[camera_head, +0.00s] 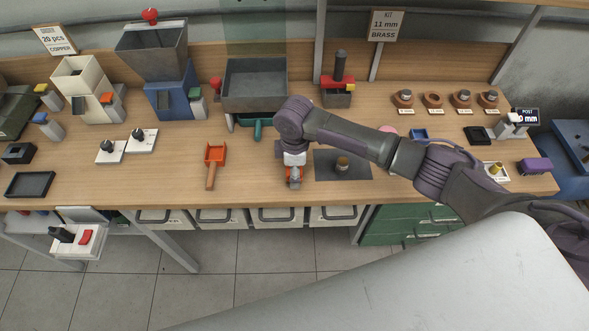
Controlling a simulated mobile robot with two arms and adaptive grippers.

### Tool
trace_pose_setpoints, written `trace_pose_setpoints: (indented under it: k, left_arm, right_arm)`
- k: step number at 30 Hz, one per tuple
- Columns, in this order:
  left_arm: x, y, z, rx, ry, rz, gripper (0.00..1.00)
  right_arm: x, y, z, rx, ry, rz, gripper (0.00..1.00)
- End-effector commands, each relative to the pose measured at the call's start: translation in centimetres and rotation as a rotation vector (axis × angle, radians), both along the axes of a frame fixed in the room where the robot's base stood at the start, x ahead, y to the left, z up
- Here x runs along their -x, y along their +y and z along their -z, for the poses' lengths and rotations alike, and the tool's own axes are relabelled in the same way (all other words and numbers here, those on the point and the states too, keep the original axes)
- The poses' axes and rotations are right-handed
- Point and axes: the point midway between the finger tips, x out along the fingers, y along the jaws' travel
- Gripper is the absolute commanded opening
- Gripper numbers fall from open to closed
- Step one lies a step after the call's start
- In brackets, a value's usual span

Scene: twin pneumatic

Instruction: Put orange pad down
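My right gripper (294,178) points down over the front middle of the wooden bench. Orange shows at its fingertips, on both sides of the grey fingers, and I take this to be the orange pad (291,171). The fingers hide much of it. It is too small to tell whether the fingers are closed on it or whether it touches the bench. My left gripper is not in view.
A dark mat (357,171) with a small brass-coloured piece (342,163) lies just right of the gripper. An orange scoop (212,160) lies to the left. A grey tray (255,85) stands behind. Bare bench top separates scoop and gripper.

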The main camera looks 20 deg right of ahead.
Motion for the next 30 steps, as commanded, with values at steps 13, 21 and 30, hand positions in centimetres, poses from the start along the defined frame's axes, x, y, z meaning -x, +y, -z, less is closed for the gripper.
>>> trace_pose_setpoints:
  k: [13, 21, 30]
  left_arm:
    - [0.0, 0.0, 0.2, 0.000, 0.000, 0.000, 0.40]
    - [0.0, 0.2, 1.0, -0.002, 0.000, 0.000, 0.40]
    - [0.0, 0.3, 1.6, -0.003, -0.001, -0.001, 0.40]
  right_arm:
    - [-0.1, 0.0, -1.4, -0.001, -0.002, -0.001, 0.66]
    - [-0.1, 0.0, -7.1, -0.001, -0.004, -0.001, 0.66]
    - [0.0, 0.0, -11.7, 0.000, -0.001, 0.001, 0.66]
